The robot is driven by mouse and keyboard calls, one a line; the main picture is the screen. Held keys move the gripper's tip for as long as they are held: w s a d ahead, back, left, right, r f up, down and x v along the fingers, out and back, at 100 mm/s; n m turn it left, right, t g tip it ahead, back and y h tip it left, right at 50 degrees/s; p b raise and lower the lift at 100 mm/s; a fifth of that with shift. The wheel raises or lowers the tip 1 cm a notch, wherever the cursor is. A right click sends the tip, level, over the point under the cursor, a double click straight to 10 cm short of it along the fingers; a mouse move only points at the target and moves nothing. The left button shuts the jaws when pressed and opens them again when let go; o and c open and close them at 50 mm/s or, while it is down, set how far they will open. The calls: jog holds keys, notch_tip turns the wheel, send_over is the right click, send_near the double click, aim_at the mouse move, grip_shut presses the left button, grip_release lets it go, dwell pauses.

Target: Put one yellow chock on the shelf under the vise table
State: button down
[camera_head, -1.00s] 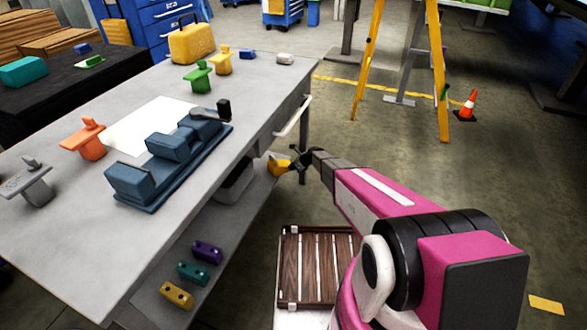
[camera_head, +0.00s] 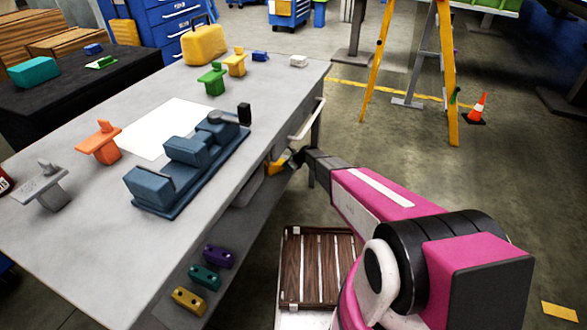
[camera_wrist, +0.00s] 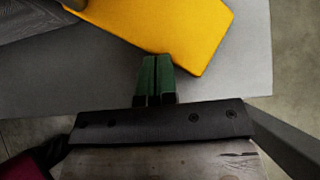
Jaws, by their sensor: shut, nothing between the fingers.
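The vise table (camera_head: 60,235) is at the left in the head view, with a blue vise (camera_head: 185,165) on its top. The shelf (camera_head: 262,215) is below the tabletop. The yellow chock (camera_head: 276,167) is at the far end of the shelf, partly hidden by the table edge. In the wrist view the yellow chock (camera_wrist: 165,32) lies on the grey shelf surface (camera_wrist: 245,65), just beyond my fingertips. My gripper (camera_head: 294,159) is beside it at the table's right side. In the wrist view my gripper's green fingers (camera_wrist: 156,72) are together, with nothing between them.
Purple (camera_head: 219,257), teal (camera_head: 205,278) and mustard (camera_head: 189,301) blocks with holes sit at the shelf's near end. A dark bin (camera_head: 248,190) stands mid-shelf. A white handle (camera_head: 307,121) sticks out from the table's side. A yellow ladder (camera_head: 447,80) stands right on open floor.

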jog(key=shift+w+a, duration=0.25)
jog(key=shift+a, duration=0.3)
jog(key=shift+w+a, duration=0.2)
jog(key=shift+a, duration=0.35)
jog(key=shift+s, duration=0.1)
jog(key=d, duration=0.1)
jog(key=s+d, duration=0.1)
jog(key=d, duration=0.2)
jog(key=shift+s, duration=0.25)
jog(key=v, duration=1)
jog(key=shift+w, duration=0.1)
